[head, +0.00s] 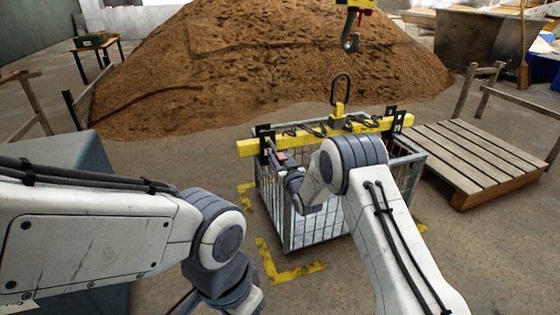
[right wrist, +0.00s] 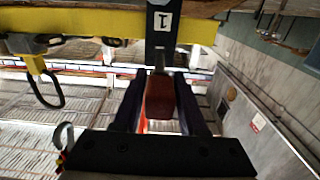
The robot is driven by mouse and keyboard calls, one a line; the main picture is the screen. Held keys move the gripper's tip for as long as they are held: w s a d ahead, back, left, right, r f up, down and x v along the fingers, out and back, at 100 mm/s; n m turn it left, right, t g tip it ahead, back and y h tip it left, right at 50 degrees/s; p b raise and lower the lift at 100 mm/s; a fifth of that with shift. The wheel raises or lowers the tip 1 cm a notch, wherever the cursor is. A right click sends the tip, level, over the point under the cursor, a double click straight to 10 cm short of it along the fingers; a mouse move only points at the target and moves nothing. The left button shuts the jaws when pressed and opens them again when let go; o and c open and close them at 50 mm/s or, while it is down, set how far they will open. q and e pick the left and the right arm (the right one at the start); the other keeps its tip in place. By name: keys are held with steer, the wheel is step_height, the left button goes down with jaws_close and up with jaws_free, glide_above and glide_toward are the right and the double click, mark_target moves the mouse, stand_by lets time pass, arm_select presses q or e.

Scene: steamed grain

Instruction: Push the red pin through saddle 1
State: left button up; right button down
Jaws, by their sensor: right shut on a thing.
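The red pin (right wrist: 160,97) shows as a red-brown block between the two dark fingers of my right gripper (right wrist: 161,92), which is shut on it. Saddle 1 (right wrist: 161,32), a dark upright plate with a white "1" label, stands directly ahead of the pin, at the yellow beam (right wrist: 100,22). In the head view my right gripper (head: 278,158) is at the left end of the yellow beam (head: 310,139), beside saddle 1 (head: 265,140). My left gripper is out of view below the left wrist.
The beam lies across a wire-mesh cage (head: 318,226). A lifting ring (head: 341,88) rises from its middle, and a crane hook (head: 350,40) hangs above. A wooden pallet (head: 480,155) lies to the right; a large grain heap (head: 270,60) stands behind. Yellow-marked floor is clear in front.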

mark_target(270, 140)
steer(key=shift+b+x, duration=1.2)
steer(key=shift+x, duration=1.6)
steer(key=shift+b+x, duration=1.45)
steer(key=shift+x, duration=0.8)
steer(key=shift+w+a+r+b, duration=0.1)
steer(key=shift+w+b, duration=0.25)
steer(key=shift+w, duration=0.3)
